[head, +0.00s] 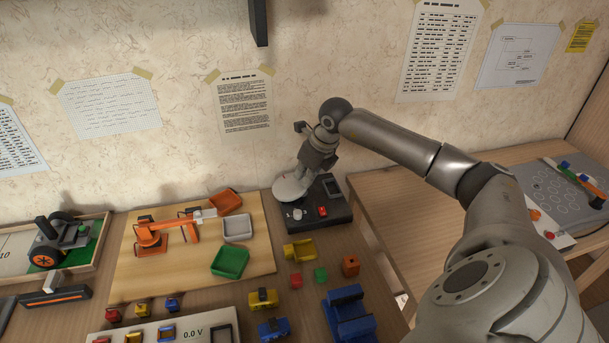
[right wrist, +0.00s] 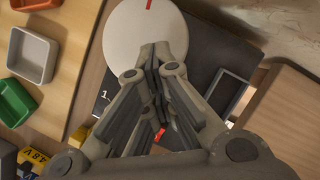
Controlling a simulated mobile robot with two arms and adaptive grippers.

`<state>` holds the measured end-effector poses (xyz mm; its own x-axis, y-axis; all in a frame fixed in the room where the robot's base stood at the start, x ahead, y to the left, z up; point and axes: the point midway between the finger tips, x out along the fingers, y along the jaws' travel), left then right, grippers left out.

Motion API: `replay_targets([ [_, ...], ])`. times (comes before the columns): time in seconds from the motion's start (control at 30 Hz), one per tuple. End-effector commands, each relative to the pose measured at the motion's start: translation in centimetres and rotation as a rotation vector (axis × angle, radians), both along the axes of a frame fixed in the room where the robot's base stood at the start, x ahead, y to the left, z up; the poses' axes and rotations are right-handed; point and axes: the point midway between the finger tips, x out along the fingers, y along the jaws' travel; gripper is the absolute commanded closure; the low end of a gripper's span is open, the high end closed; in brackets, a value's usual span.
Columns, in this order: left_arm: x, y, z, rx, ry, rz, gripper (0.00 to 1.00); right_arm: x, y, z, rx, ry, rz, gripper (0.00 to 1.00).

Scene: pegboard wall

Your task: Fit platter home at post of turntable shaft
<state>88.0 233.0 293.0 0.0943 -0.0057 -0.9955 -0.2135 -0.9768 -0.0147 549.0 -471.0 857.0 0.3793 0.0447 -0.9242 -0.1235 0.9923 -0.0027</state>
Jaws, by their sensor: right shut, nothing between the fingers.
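The platter is a pale round disc (head: 290,189) with a red mark on its rim. It lies at the back left of the dark turntable base (head: 340,208), overhanging its left edge. In the right wrist view the platter (right wrist: 130,38) fills the top middle, over the dark base (right wrist: 197,45). My right gripper (head: 303,178) points down just over the platter, shut with nothing in it. In the right wrist view its fingertips (right wrist: 156,58) overlap the near part of the disc; I cannot tell whether they touch it. The shaft post is hidden. My left gripper is out of view.
The base carries a red button (head: 322,211) and a dark square panel (head: 332,187). To the left is a wooden board with an orange toy arm (head: 150,235) and trays (head: 238,228). Coloured blocks and a yellow holder (head: 299,249) stand in front. The wall is close behind.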

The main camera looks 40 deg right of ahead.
Motion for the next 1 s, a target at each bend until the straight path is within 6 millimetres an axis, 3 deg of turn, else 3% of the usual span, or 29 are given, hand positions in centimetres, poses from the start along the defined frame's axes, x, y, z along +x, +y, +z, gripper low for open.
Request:
replay_targets([
  [1.0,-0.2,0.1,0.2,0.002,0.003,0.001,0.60,-1.2,-0.8,1.1,-0.001,0.001,0.000,1.00],
])
